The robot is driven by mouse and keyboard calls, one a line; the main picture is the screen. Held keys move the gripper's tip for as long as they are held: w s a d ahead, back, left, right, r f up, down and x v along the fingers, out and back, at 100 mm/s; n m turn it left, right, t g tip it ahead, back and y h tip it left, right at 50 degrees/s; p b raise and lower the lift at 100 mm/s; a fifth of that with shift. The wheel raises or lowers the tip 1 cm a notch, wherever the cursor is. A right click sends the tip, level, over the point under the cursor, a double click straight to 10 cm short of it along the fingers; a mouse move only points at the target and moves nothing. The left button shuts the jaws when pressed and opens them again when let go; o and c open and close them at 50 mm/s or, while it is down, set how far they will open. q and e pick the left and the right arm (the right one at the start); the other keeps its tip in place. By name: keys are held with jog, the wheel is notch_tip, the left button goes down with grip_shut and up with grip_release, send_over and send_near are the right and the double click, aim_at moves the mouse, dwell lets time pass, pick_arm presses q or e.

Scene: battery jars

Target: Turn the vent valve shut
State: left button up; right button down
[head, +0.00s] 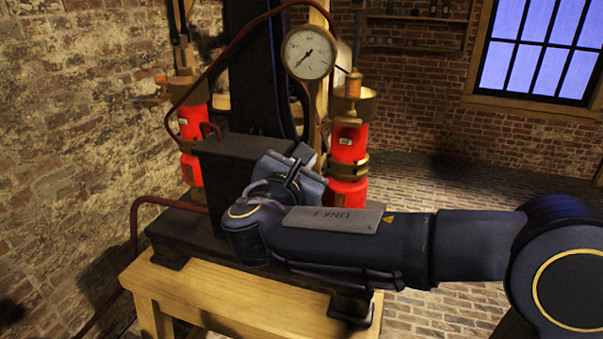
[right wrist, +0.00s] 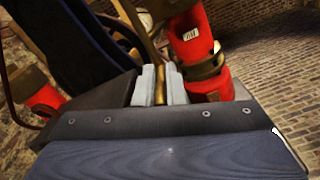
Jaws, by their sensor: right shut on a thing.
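My right gripper (right wrist: 159,84) has its two pale grey fingers closed on a thin upright brass piece (right wrist: 160,82). This brass piece looks like the vent valve's handle or stem; its lower part is hidden by the gripper body. In the head view my right arm comes in from the right, and its gripper body is beside the dark block of the machine. The arm and gripper hide the held piece there. I cannot tell how far the valve is turned. My left gripper is not in view.
Red cylinders with brass fittings stand at left (head: 190,124) and right (head: 348,148) of the dark machine (head: 222,165). A round gauge (head: 309,53) is above, with a curved copper pipe near it. A wooden stand (head: 160,290) bears the machine. Brick floor is clear at right.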

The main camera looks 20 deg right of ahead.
jog(key=shift+s+d+f+m+b, duration=0.2)
jog(key=shift+f+m+b, duration=0.2)
jog(key=shift+m+b, duration=2)
jog(key=shift+s+d+f+m+b, duration=0.1)
jog(key=shift+d+f+m+b, duration=0.25)
jog(key=shift+m+b, duration=2.05)
jog(key=shift+s+d+f+m+b, duration=0.15)
jog(key=shift+f+m+b, duration=0.35)
jog(key=shift+m+b, duration=1.9)
jog(key=shift+n+b, duration=0.3)
jog(key=shift+b, duration=0.1)
jog(key=c, duration=1.5)
grip_release()
jog(key=shift+a, duration=0.1)
jog(key=v, duration=0.7)
jog(key=shift+s+a, duration=0.2)
jog(key=shift+s, duration=0.15)
